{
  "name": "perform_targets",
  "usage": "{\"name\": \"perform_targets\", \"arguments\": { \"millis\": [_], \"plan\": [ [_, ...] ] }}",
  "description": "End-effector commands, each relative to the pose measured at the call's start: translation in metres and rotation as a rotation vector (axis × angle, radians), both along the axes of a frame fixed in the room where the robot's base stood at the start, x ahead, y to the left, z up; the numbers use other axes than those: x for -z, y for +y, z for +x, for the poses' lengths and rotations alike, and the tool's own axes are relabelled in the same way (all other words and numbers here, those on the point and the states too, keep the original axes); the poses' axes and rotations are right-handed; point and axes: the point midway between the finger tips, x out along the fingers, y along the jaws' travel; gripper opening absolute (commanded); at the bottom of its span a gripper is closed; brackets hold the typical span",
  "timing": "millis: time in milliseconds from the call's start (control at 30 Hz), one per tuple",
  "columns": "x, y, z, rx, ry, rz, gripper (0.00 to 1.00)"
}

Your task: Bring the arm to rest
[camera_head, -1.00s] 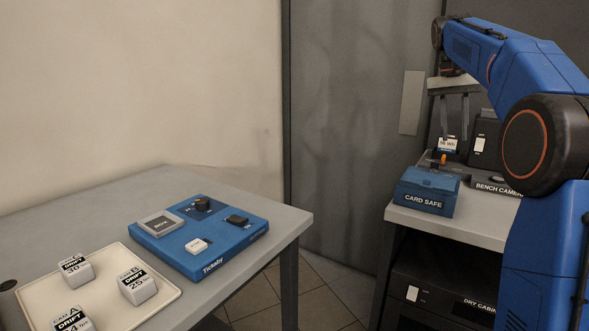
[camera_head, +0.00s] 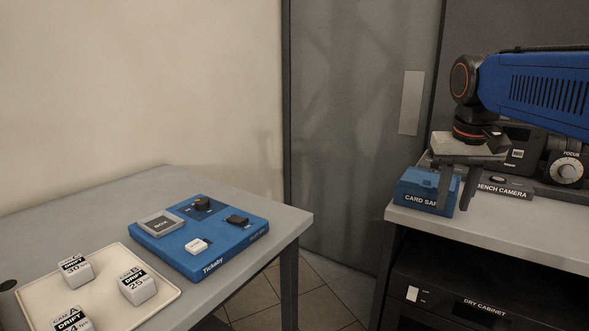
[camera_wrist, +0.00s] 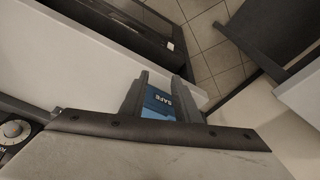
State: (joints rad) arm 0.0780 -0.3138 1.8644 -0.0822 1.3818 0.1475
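My gripper (camera_head: 457,195) points down at the right, over the bench that bears the bench camera. Its two fingers are apart, with nothing seen held between them. In the head view the fingers overlap the right part of the blue card safe (camera_head: 416,189); I cannot tell if they touch it. In the wrist view my gripper (camera_wrist: 161,84) is open, and the blue card safe (camera_wrist: 160,101) shows through the gap. My blue arm reaches in from the right edge, its forearm nearly level.
The bench camera (camera_head: 504,187) stands right behind my gripper, above the dry cabinet (camera_head: 480,304). On the left table (camera_head: 105,200) are a blue Tickaby board (camera_head: 222,252) and a cream tray (camera_head: 170,292) with several white blocks. A floor gap separates table and bench.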

Motion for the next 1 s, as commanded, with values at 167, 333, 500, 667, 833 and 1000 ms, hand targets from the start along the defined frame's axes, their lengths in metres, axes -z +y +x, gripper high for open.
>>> {"name": "perform_targets", "arguments": {
  "millis": [167, 333, 500, 667, 833, 1000],
  "plan": [
    [0.042, 0.016, -0.049, -0.062, -0.048, 0.007, 0.29],
    [0.087, 0.029, -0.092, -0.117, -0.094, 0.016, 0.29],
    [0.136, 0.041, -0.133, -0.17, -0.139, 0.021, 0.29],
    [0.177, 0.048, -0.163, -0.207, -0.175, 0.025, 0.29],
    [0.202, 0.051, -0.179, -0.227, -0.196, 0.027, 0.29],
    [0.207, 0.052, -0.182, -0.233, -0.201, 0.027, 0.29]
  ]
}}
